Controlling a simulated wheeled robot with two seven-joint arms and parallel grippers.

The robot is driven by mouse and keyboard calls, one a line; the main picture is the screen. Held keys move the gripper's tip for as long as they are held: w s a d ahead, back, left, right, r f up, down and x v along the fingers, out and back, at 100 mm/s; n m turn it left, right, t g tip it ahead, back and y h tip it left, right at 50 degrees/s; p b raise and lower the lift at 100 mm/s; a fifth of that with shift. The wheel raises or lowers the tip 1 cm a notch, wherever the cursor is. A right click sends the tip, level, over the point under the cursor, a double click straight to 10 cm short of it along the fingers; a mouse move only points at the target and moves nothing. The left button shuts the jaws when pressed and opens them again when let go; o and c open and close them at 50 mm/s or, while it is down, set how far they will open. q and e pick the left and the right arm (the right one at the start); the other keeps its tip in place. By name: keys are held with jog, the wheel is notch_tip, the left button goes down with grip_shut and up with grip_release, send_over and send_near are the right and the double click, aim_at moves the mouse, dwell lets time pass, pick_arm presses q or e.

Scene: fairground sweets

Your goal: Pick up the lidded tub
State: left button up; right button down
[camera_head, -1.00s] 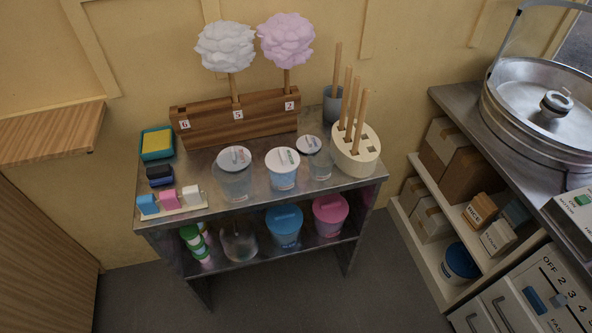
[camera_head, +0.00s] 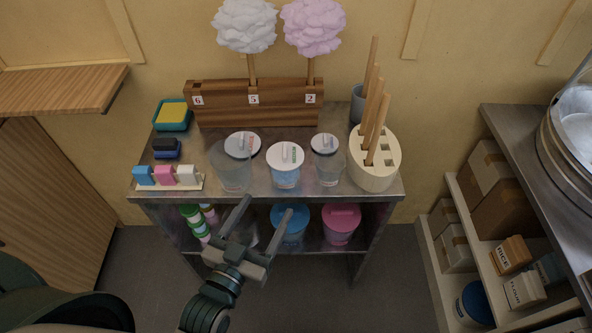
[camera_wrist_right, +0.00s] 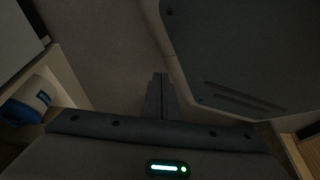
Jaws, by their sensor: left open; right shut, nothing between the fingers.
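A lidded tub (camera_head: 286,178) with a white lid and pale blue contents stands upright at the middle front of the metal table's top. A clear tub (camera_head: 230,176) stands left of it and a smaller clear tub (camera_head: 329,170) right of it. White lids show at the backs of both; I cannot tell if they are seated. My left gripper (camera_head: 269,205) is open and empty, its fingers pointing toward the table front, apart from the lidded tub. My right gripper (camera_wrist_right: 160,80) is shut and empty in the right wrist view.
The lower shelf holds a blue tub (camera_head: 291,228), a pink tub (camera_head: 341,226) and green-white rolls (camera_head: 194,222). A wooden rack (camera_head: 225,105) with candyfloss and a cream stick holder (camera_head: 373,178) stand behind and right. A shelf unit (camera_head: 430,250) is at right.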

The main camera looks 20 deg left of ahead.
aim_at(281, 180)
pick_arm(q)
jog(key=shift+a+r, duration=0.1)
jog(key=shift+r, duration=0.05)
pick_arm(e)
jog(key=shift+s, duration=0.1)
pick_arm(q)
jog(key=w+p, duration=0.1)
jog(key=w, duration=0.3)
jog(key=w+d+p, duration=0.1)
jog(key=w, duration=0.3)
jog(key=w+p, duration=0.1)
jog(key=w, duration=0.2)
jog(key=shift+w+d+f, duration=0.2)
jog(key=shift+w+f, duration=0.05)
jog(key=shift+w, duration=0.3)
pick_arm(e)
jog(key=s+d+g+h, duration=0.1)
jog(key=s+d+g, duration=0.2)
jog(key=s, duration=0.8)
jog(key=shift+s+d+f, duration=0.25)
jog(key=shift+d, duration=0.75)
jog(key=shift+w+a, duration=0.1)
jog(key=shift+w, duration=0.1)
